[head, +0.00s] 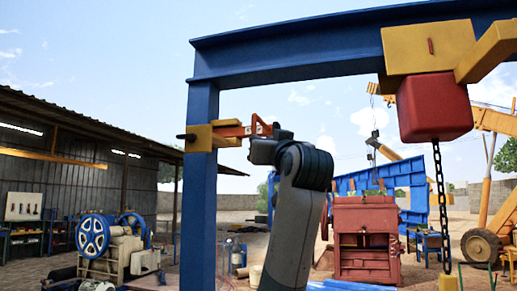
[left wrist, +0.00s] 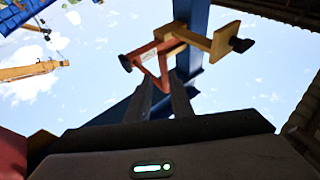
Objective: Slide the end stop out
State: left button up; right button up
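A yellow block, which looks like the end stop (head: 202,136), sits around the blue post, with a dark knob on its left side. An orange-red handle (head: 243,130) sticks out to its right. In the left wrist view the yellow block (left wrist: 205,41) and the triangular red handle (left wrist: 147,55) are straight ahead. My left gripper (left wrist: 161,84) is open, its two dark fingers apart, with the handle's near end at or just beyond the gap between the tips. I cannot tell whether they touch it. My right gripper is not in view.
A blue beam (head: 290,52) runs overhead from the post. A yellow trolley (head: 428,48) with a red hoist block (head: 434,107) and chain (head: 440,200) hangs at the right. A red crusher (head: 366,240) stands behind. Open air surrounds the post.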

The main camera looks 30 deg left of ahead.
pick_arm(q)
jog(key=b+v, duration=0.4)
jog(key=v, duration=0.7)
jog(key=shift+b, duration=0.35)
